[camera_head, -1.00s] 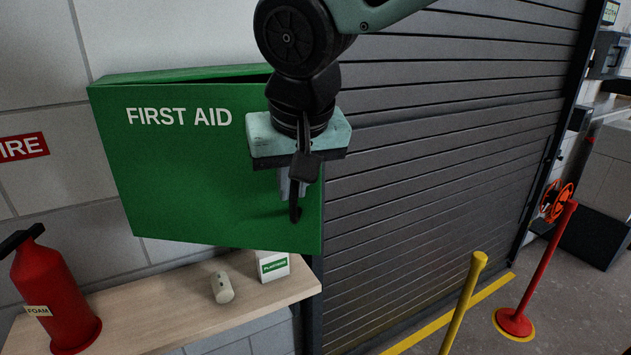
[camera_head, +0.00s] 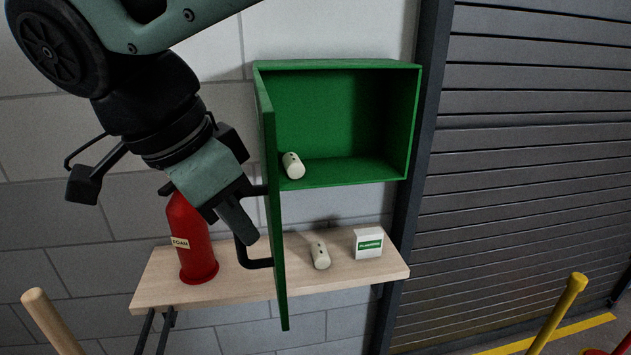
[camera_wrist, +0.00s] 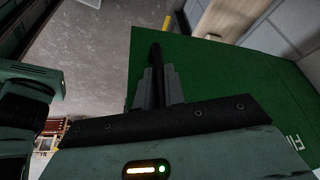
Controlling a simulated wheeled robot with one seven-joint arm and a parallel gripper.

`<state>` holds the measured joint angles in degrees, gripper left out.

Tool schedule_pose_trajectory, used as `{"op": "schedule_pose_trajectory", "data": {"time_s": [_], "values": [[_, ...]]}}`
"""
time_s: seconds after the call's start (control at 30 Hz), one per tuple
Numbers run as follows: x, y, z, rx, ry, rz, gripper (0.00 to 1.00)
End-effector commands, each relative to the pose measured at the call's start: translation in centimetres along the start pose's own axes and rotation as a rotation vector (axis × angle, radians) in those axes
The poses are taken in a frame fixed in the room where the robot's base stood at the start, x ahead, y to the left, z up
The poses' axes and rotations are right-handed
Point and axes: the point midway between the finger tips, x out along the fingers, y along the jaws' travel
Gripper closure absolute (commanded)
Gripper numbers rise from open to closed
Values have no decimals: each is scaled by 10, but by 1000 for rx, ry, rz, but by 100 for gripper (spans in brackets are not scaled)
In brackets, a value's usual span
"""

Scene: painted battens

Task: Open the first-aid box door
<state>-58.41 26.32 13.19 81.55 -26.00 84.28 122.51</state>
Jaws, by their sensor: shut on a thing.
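The green first-aid box (camera_head: 345,115) is on the wall with its door (camera_head: 272,200) swung wide open to the left, seen nearly edge-on. A white roll (camera_head: 293,165) lies inside the box on its floor. My gripper (camera_head: 246,236) is on the outer face of the door, shut on the black door handle (camera_head: 258,263). In the wrist view the fingers (camera_wrist: 156,85) reach over the green door face (camera_wrist: 210,85), and part of the white lettering shows at the right edge. The fingers hide part of the handle.
Below the box, a wooden shelf (camera_head: 345,275) holds a red foam extinguisher (camera_head: 190,235), a white roll (camera_head: 320,256) and a white carton (camera_head: 368,243). A yellow post (camera_head: 560,310) and a wooden post (camera_head: 50,320) stand in front. A grey shutter (camera_head: 530,150) is at right.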

Motion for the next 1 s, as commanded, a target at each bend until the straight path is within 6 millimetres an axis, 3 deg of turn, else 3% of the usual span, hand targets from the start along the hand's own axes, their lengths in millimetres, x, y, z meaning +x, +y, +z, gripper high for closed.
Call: {"op": "schedule_pose_trajectory", "data": {"time_s": [0.03,0.4,0.7,1.0], "values": [[-11,-8,8,27,1,16,100],[-28,-51,52,182,0,77,100],[-31,-70,67,181,-1,74,100],[-30,-73,69,182,-1,73,100]]}}
